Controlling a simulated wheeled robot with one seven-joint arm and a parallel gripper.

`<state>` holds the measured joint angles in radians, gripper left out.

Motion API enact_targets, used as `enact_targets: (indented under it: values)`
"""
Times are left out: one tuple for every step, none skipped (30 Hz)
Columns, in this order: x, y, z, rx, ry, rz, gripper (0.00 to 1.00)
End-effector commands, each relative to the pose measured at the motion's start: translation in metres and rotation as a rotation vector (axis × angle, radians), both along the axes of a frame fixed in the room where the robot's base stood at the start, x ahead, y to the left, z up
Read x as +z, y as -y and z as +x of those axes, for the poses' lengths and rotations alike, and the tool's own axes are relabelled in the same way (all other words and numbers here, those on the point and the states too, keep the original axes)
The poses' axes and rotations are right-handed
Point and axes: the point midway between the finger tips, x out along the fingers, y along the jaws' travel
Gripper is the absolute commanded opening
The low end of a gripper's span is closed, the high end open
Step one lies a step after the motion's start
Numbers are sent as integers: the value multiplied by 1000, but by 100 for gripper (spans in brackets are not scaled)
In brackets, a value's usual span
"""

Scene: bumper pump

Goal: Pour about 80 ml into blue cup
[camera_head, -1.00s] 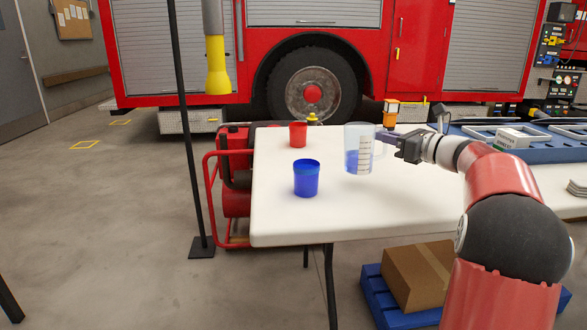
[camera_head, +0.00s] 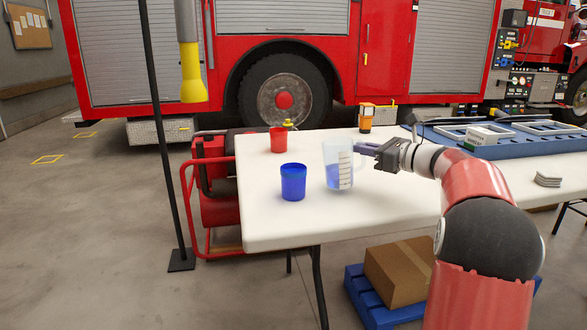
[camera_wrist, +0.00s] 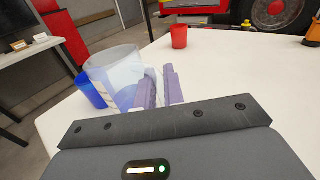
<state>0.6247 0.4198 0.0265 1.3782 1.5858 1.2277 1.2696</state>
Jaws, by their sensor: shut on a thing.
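A clear measuring jug (camera_head: 338,165) with scale marks and blue liquid low inside is right of the blue cup (camera_head: 292,182). My gripper (camera_head: 370,149) is shut on the jug's handle from the right. The jug looks slightly tilted toward the cup; I cannot tell how far its base is above the table. The blue cup stands upright on the table, apart from the jug in the head view. In the wrist view the jug (camera_wrist: 112,70) partly hides the blue cup (camera_wrist: 88,92), and the fingers (camera_wrist: 160,88) are beside the jug. The cup's contents are hidden.
A red cup (camera_head: 278,140) stands behind the blue cup on the white table (camera_head: 400,205). An orange-and-black device (camera_head: 366,117) stands at the back edge. A blue tray (camera_head: 540,150) lies at the right. A black pole (camera_head: 163,140) stands left of the table.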

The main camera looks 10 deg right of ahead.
Motion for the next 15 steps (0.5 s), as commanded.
enact_targets:
  values:
    - [3,-3,0,2,3,-26,0]
    - [5,-5,0,1,4,-43,0]
    - [7,-6,0,1,5,-67,0]
    - [9,-8,0,1,7,-87,0]
    - [11,-10,-1,2,9,-106,0]
    - [12,-13,-1,2,10,-133,0]
    - [13,-15,-1,2,10,-153,0]
    - [14,-16,-1,1,11,-172,0]
    - [16,-19,-1,1,13,-198,0]
    - [18,-21,-1,2,13,-217,0]
    - [19,-23,-1,2,14,-238,0]
    - [21,-25,-1,1,16,-264,0]
    - [21,-28,-1,1,16,-282,0]
    - [22,-30,-1,2,17,-302,0]
    - [23,-33,-1,3,19,-328,0]
